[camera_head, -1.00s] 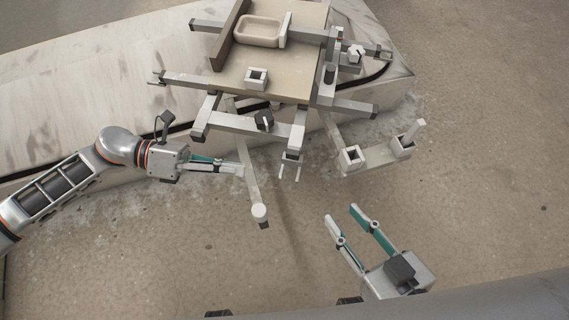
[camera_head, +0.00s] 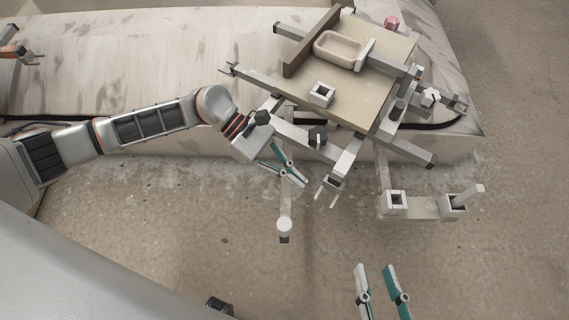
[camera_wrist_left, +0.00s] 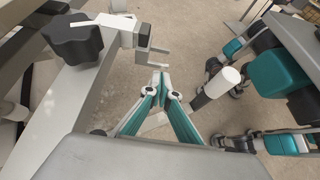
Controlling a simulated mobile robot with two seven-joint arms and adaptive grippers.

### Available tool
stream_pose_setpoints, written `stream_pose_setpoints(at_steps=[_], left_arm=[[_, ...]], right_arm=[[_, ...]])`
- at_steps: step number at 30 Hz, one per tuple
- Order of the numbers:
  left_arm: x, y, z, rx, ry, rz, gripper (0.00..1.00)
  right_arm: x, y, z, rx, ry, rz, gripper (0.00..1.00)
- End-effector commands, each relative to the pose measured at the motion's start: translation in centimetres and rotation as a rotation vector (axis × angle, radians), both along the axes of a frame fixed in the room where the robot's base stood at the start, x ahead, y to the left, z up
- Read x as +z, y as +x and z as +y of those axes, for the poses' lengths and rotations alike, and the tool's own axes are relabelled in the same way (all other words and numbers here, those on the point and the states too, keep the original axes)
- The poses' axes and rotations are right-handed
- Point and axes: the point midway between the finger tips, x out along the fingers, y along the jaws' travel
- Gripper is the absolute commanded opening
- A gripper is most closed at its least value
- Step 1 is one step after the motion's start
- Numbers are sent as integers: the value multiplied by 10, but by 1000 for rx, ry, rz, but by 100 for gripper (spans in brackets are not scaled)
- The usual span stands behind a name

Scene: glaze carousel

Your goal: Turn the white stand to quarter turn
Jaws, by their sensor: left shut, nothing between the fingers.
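The white stand (camera_head: 345,160) is a frame of pale beams with dark end caps, carrying a beige board (camera_head: 365,98). One of its beams also shows in the left wrist view (camera_wrist_left: 62,110), with a black knob (camera_wrist_left: 75,38) on it. A pale bar with a white round end (camera_head: 284,225) sticks out toward me below the frame. My left gripper (camera_head: 302,183) is shut and empty, with its tips just left of the frame's front prongs and over the bar in the picture; contact cannot be told. My right gripper (camera_head: 375,267) is open and empty at the bottom, apart from the stand.
A beige basin (camera_head: 340,48) and a square pale socket (camera_head: 322,94) sit on the board. A pale arm with two square sockets (camera_head: 425,207) juts out right of the stand. A long whitish slab (camera_head: 130,60) lies behind.

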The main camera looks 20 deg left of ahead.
Motion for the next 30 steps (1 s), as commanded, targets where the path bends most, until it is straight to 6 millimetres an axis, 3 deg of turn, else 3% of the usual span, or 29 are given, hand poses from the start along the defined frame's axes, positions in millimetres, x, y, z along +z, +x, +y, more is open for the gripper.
stream_pose_setpoints(at_steps=[6, 23, 30], left_arm=[[-13, -5, -20, 0, -1, 2, 0], [-13, -5, -26, 5, 0, -1, 0], [-10, -4, -42, 46, -1, -6, 0]], right_arm=[[-1, -1, 4, -16, 41, 8, 31], [1, -2, 7, -10, 45, 5, 31], [8, 5, -3, 5, -22, -22, 31]])
